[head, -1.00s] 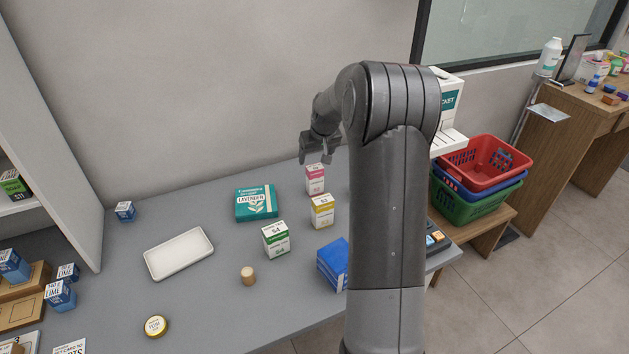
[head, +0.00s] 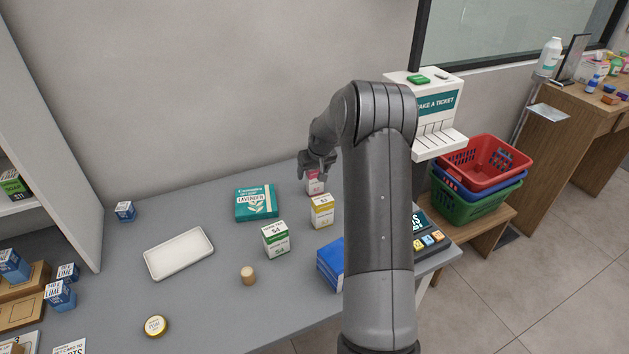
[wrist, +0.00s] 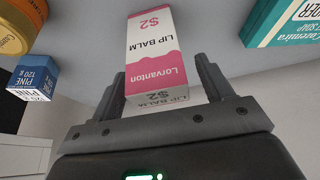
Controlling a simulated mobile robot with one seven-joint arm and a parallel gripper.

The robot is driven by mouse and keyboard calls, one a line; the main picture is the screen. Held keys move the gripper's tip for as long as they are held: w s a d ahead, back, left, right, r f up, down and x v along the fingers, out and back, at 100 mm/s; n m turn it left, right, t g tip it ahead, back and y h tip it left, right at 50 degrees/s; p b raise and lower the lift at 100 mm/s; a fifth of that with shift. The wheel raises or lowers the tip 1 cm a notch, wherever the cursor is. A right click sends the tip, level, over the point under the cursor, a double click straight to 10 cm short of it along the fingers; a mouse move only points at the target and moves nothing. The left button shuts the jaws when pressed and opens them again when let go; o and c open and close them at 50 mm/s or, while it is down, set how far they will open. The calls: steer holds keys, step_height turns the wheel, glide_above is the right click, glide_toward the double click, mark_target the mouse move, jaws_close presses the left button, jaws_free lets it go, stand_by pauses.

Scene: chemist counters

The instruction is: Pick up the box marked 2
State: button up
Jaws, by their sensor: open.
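The box marked $2 (head: 315,188) is a small pink and white lip balm carton standing upright on the grey counter, its top partly hidden by my gripper in the head view. In the wrist view the box (wrist: 152,50) appears upside down, with its pink end between the fingers. My gripper (head: 317,172) is open around the top of the box. In the wrist view the fingers (wrist: 163,88) stand on either side of it, with a gap visible at least on the right.
A yellow box (head: 322,211) stands close in front, with a green box (head: 275,239) to its left. A teal lavender box (head: 257,203) lies to the left. A white tray (head: 180,254) and a wooden cylinder (head: 248,275) sit further left and forward. A ticket dispenser (head: 434,105) stands right.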

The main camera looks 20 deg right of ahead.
steer(key=c, duration=1.1)
steer(key=shift+r, duration=0.15)
